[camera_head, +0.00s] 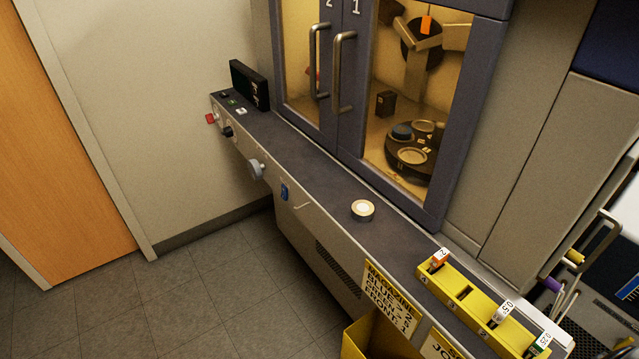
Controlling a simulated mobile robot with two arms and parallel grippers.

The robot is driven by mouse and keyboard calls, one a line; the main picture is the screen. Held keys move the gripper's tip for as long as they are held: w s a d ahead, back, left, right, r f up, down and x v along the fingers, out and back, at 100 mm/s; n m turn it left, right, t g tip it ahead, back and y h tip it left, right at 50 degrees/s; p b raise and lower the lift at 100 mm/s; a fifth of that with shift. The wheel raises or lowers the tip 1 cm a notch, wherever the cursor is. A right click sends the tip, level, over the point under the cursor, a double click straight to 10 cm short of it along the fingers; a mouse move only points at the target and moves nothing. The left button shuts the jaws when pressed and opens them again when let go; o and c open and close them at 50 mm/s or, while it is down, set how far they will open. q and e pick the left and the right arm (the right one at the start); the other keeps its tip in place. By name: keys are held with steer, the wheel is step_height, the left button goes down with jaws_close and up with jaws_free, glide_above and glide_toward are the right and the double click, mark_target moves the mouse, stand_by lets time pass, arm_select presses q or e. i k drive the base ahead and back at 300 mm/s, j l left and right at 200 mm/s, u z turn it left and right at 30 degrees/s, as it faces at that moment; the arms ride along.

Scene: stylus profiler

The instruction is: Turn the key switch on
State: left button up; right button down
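The cabinet's front panel carries several controls at its far left end. A small red piece (210,118) sticks out there, beside a black knob (227,131); either could belong to the key switch, but they are too small to tell. A larger grey knob (257,169) sits further right, then a blue fitting (284,191). The position of the key switch cannot be read. Neither of my grippers is in view.
A dark display box (250,85) stands on the ledge (310,165) above the controls. A tape-like roll (362,210) and a yellow rack (470,303) lie further right. Glass doors with handles (342,72) are shut. The floor (210,270) before the panel is clear.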

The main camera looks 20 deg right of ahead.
mark_target(210, 118)
steer(key=i+j+z, duration=0.1)
steer(key=z, duration=0.3)
steer(key=i+j+z, duration=0.15)
steer(key=z, duration=0.25)
steer(key=i+j+z, duration=0.1)
steer(key=z, duration=0.25)
